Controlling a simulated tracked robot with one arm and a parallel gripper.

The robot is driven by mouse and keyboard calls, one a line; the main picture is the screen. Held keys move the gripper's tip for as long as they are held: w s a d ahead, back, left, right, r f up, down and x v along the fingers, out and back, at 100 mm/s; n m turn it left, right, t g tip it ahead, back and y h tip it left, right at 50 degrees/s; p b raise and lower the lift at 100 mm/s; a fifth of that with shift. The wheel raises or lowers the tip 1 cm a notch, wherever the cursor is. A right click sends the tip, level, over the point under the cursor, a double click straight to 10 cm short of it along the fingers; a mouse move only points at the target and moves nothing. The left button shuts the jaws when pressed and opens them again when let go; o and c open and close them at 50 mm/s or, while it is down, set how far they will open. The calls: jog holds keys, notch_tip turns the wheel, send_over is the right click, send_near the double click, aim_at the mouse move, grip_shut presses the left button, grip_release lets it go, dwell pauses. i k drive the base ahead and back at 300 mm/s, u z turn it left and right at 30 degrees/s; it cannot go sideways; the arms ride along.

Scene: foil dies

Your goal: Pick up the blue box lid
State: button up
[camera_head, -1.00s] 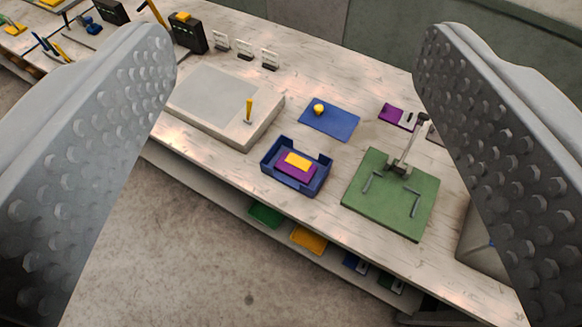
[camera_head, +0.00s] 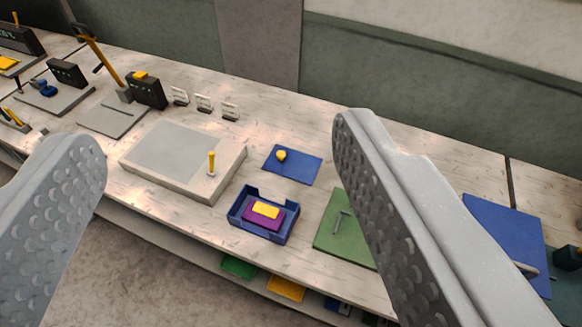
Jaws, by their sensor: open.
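The blue box lid (camera_head: 303,167) is a flat blue panel with a yellow round knob (camera_head: 281,155). It lies on the workbench behind the open blue box (camera_head: 288,229). The box holds a purple block (camera_head: 254,222) with a yellow block (camera_head: 266,210) on top. My gripper (camera_head: 222,142) is open and empty. Its two studded fingers stand wide apart at the left and right of the view, nearer the camera than the bench. The lid shows between them, closer to the right finger, and is not touched.
A grey slab with a yellow lever (camera_head: 138,164) is left of the box. A green board (camera_head: 331,235) is partly hidden by the right finger. Small clear card stands (camera_head: 204,103) are behind. A larger blue panel (camera_head: 510,232) lies right. Coloured sheets are on the shelf below.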

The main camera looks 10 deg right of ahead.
aim_at(299, 166)
jog(key=z, duration=0.05)
jog(key=k, duration=0.3)
jog(key=u, duration=0.75)
jog(key=i, duration=1.15)
jog(key=z, duration=0.55)
jog(key=i, duration=0.55)
jog(key=z, duration=0.4)
